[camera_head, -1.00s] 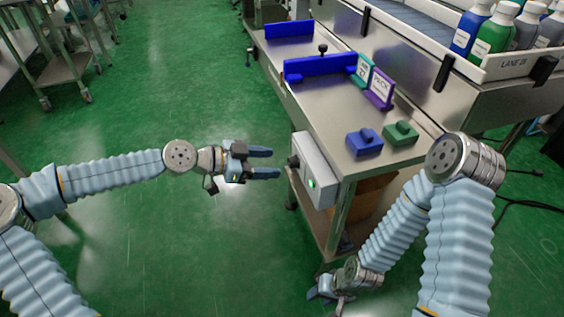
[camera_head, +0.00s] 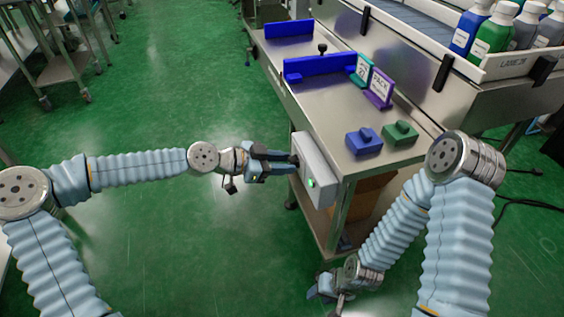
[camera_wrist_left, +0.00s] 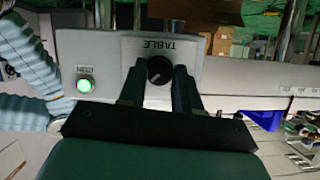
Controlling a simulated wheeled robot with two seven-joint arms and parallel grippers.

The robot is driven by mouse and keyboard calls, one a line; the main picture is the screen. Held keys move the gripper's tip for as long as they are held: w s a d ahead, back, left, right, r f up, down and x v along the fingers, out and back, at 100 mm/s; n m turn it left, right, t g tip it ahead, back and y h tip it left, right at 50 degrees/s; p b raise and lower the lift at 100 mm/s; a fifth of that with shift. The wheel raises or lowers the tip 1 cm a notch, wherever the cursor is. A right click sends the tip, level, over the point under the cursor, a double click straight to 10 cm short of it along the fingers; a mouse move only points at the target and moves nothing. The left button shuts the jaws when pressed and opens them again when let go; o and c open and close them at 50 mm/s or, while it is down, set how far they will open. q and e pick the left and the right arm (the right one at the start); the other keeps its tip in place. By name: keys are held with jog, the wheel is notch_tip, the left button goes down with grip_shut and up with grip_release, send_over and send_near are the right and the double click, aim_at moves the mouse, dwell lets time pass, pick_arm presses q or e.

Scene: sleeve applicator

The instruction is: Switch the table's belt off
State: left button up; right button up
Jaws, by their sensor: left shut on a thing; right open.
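The table's control box (camera_head: 315,172) is a grey box on the end of the steel table (camera_head: 330,112). In the left wrist view its plate reads "TABLE" above a round black knob (camera_wrist_left: 159,70). A lit green lamp (camera_wrist_left: 85,85) sits beside the knob, labelled "RUN"; the lamp also glows in the head view (camera_head: 311,183). My left gripper (camera_head: 291,163) is at the box, its two fingers on either side of the knob and shut on it. My right gripper (camera_head: 325,292) is low near the table's leg, open and empty, partly hidden by its own arm.
On the table are a blue block (camera_head: 364,142), a green block (camera_head: 400,133), a purple sign (camera_head: 380,88), a teal sign (camera_head: 362,70) and a blue guide (camera_head: 318,68). Bottles (camera_head: 492,32) stand in a tray at upper right.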

dwell(0.3)
pick_arm(q)
jog(key=n+g+h, duration=0.1)
jog(key=n+g, duration=0.1)
jog(key=n, duration=0.2)
jog(key=n+g+h+b, duration=0.1)
jog(key=n+g+h, duration=0.1)
jog(key=n, duration=0.2)
jog(key=n+g+h+b, duration=0.1)
jog(key=n+g, duration=0.1)
jog(key=n, duration=0.3)
jog(key=shift+w+a+f+h, duration=0.15)
jog(key=shift+w+f+h, duration=0.15)
jog(key=shift+w+h, duration=0.1)
dwell(0.8)
jog(key=o, duration=1)
jog(key=shift+o, duration=0.2)
jog(key=w+a+b, duration=0.1)
jog(key=a, duration=1.2)
jog(key=shift+a+r, duration=0.25)
jog(key=shift+a, duration=0.15)
